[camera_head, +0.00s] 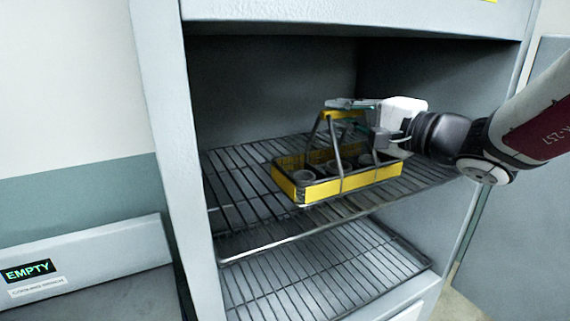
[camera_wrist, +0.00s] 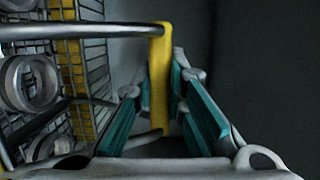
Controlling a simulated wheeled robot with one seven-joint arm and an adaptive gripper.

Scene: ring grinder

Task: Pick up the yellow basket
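The yellow basket (camera_head: 322,191) is a low open tray with dark sides and a raised yellow-topped handle (camera_head: 343,115). It is at the upper wire rack of the cabinet; I cannot tell whether it rests on the rack or hangs just above. It holds several grey rings (camera_head: 304,177). My gripper (camera_head: 352,104) reaches in from the right at handle height. In the wrist view, its teal-padded fingers (camera_wrist: 160,95) close in on both sides of the yellow handle bar (camera_wrist: 159,75). The rings (camera_wrist: 30,84) show at the left there.
The upper rack (camera_head: 238,196) has bare room left of the basket. The lower rack (camera_head: 320,275) is empty. The cabinet's left wall (camera_head: 172,130) and top edge frame the opening. A box with an "EMPTY" sign (camera_head: 28,271) stands at lower left.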

